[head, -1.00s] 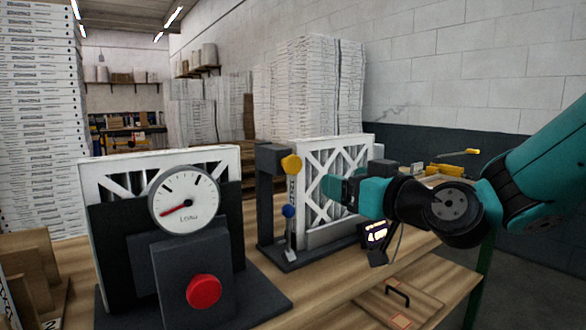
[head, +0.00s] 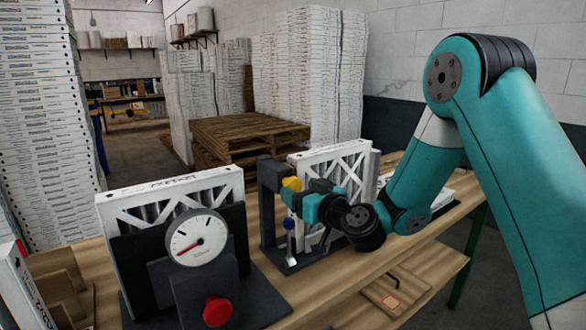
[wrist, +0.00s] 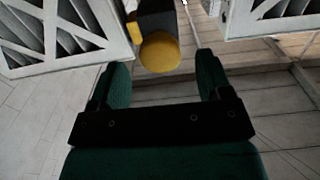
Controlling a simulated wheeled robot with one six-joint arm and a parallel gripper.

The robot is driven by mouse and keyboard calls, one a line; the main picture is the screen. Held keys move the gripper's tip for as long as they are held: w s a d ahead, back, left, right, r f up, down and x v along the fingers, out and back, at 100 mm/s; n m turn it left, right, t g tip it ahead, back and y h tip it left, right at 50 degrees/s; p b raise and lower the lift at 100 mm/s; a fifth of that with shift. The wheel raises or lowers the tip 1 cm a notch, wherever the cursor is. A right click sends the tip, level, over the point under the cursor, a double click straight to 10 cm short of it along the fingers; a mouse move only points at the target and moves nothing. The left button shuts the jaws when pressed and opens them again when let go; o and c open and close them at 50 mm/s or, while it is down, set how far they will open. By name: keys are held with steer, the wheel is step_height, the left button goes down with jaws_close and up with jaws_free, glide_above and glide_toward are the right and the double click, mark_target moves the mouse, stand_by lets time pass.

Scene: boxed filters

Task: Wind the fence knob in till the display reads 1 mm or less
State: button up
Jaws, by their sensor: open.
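A yellow knob (head: 291,184) sticks out near the top of a dark upright stand (head: 268,215). In the wrist view the yellow knob (wrist: 160,52) lies between my two green fingertips, with a gap on each side. My gripper (head: 299,197) is open and empty; I cannot tell how far the fingers reach along the knob. A boxed white filter (head: 335,180) stands behind my gripper. The lit display is not visible now, probably hidden by my arm.
At left, a round dial gauge (head: 197,238) with a red button (head: 217,311) stands before another filter (head: 172,203). The wooden bench (head: 345,285) has bare room in front. Pallets (head: 240,135) and stacked boxes (head: 336,75) are behind.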

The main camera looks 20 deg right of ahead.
mark_target(295, 187)
steer(key=shift+r+p+x, duration=0.25)
steer(key=shift+p+x, duration=0.55)
steer(key=shift+x, duration=0.35)
steer(key=shift+w+a+f+p, duration=0.1)
steer(key=shift+w+f+p, duration=0.1)
steer(key=shift+w, duration=0.15)
steer(key=shift+w+a+f+p, duration=0.1)
steer(key=shift+w+p, duration=0.1)
steer(key=shift+w, duration=0.1)
steer(key=c, duration=0.9)
